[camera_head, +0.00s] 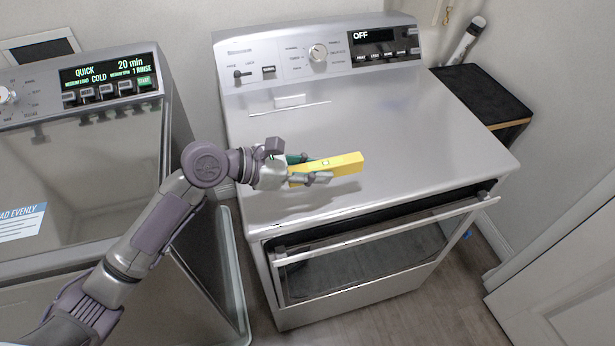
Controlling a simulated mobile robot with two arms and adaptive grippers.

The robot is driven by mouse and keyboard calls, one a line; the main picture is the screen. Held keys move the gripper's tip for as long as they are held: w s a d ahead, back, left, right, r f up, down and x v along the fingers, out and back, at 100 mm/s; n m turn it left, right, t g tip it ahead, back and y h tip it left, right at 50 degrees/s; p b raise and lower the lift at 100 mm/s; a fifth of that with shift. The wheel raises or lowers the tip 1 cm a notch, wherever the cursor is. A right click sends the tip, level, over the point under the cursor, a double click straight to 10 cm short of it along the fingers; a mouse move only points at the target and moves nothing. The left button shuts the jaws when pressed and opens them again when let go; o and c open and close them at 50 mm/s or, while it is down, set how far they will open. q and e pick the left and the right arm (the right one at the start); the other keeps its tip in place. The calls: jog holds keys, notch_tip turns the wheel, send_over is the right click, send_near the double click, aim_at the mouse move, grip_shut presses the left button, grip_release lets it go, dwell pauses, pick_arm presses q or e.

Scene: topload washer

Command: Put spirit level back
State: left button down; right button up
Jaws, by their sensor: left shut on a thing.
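The yellow spirit level (343,164) is in my left gripper (303,168), over the top of the silver dryer (400,125). The gripper is shut on the level's left part, and its right end sticks out past the fingers. A faint shadow lies on the dryer top below; I cannot tell how high the level is above it. A small dark green thing (296,158) shows by the gripper's upper finger; I cannot tell what it is. My right gripper is not in view.
The dryer door (385,235) at the front is tipped partly open. The washer (80,150) with a lit panel stands at left. A dark-topped shelf (482,92) is at the right back, with a white bottle-like thing (466,40) behind it. A white door (560,270) is at lower right.

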pick_arm(q)
jog(key=w+a+f, duration=0.2)
jog(key=w, duration=0.1)
jog(key=shift+w+f, duration=0.25)
jog(key=shift+f, duration=2)
jog(key=shift+f, duration=0.1)
jog(key=c, duration=0.9)
grip_release()
jog(key=shift+c, duration=0.2)
jog(key=b+v, duration=0.1)
jog(key=v, duration=1.1)
jog(key=shift+r, duration=0.25)
